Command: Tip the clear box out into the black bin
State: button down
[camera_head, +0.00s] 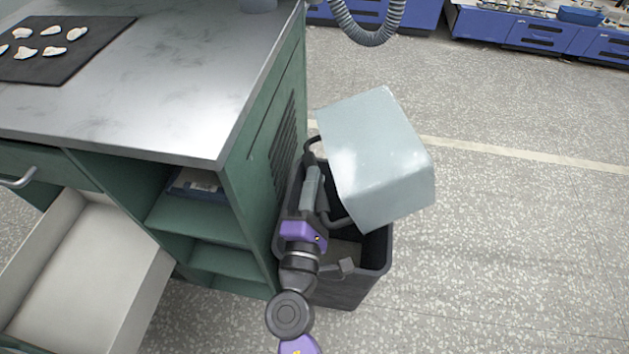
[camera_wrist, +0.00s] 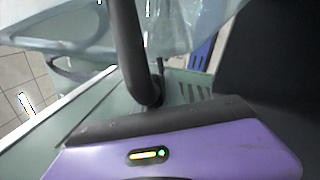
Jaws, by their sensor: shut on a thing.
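The clear box (camera_head: 375,160) is pale and see-through. In the head view it is tipped steeply over the black bin (camera_head: 350,290), with its bottom turned up and to the right. My gripper (camera_head: 322,188) is shut on the box at its left side, above the bin. In the wrist view, part of the clear box (camera_wrist: 185,25) fills the top, behind a dark finger of my gripper (camera_wrist: 136,55). The box and my arm hide much of the bin's inside, so I cannot tell what lies in it.
A green workbench (camera_head: 262,170) with a metal top stands close to the bin's left. An open drawer (camera_head: 90,275) juts out at lower left. A black mat (camera_head: 60,48) with several white pieces lies on the bench. The floor to the right is clear.

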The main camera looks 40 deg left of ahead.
jog(key=shift+r+p, duration=0.65)
jog(key=shift+r, duration=0.2)
jog(key=shift+f+b, duration=0.9)
jog(key=shift+b, duration=0.15)
jog(key=shift+r+p, duration=0.75)
jog(key=shift+r, duration=0.2)
notch_tip(320, 180, down, 2)
jog(key=shift+b, duration=1.05)
jog(key=shift+r, duration=0.15)
jog(key=shift+w, duration=0.1)
